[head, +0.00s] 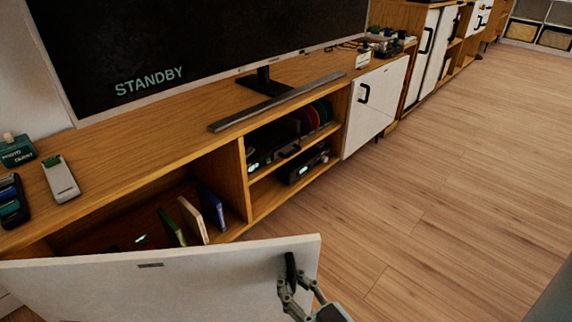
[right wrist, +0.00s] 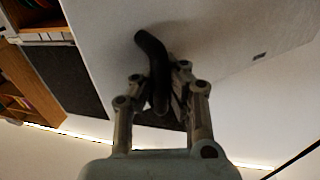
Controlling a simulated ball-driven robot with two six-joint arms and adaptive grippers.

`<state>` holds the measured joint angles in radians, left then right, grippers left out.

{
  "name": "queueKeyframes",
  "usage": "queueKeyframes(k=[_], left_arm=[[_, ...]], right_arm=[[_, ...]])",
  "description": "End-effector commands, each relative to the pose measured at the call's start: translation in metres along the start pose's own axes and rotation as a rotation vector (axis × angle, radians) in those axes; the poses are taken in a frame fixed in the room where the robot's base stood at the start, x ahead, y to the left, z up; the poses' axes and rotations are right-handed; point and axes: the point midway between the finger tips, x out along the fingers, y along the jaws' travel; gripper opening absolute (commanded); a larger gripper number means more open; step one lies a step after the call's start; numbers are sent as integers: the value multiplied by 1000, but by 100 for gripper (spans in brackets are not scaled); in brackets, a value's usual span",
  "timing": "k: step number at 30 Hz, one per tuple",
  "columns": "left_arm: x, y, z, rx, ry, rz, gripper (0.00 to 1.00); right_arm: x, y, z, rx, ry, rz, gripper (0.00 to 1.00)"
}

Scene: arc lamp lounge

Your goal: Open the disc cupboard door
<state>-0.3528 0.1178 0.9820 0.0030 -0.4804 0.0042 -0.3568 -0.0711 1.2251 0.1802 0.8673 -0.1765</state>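The white cupboard door (head: 170,285) stands swung well out from the low wooden cabinet (head: 140,145), and the compartment behind it shows. Several thin cases (head: 212,207) lean upright inside it. The door's black handle (head: 290,263) is near its right edge. My right gripper (head: 287,287) is at this handle. In the right wrist view the handle (right wrist: 150,48) passes between the fingers, which look closed around it, with the white door (right wrist: 225,40) behind. My left gripper is in neither view.
A screen reading STANDBY (head: 200,40) and a soundbar (head: 275,102) stand on the cabinet top. Open shelves (head: 262,172) hold devices right of the compartment. A closed white door (head: 375,110) is further right. The wooden floor (head: 440,190) is clear.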

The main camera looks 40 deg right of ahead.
Motion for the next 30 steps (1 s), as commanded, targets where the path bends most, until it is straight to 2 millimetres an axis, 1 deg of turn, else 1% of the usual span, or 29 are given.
queueKeyframes(k=[1, 9, 18, 23, 26, 29, 30], left_arm=[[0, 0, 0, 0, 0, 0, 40], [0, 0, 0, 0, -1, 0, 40], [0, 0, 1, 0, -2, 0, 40], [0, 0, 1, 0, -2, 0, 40], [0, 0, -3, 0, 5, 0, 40], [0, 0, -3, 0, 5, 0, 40], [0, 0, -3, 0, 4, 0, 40]], right_arm=[[-4, 4, 1, -3, -3, 3, 0], [-4, 5, 2, -3, -4, 3, 0], [-3, 3, 1, -2, -3, 2, 38], [-2, 2, 1, -1, -2, 1, 38], [-2, 2, 1, -1, -2, 1, 38], [-9, 2, 1, -1, -4, 2, 38], [-15, 2, 1, -1, -4, 2, 38]])
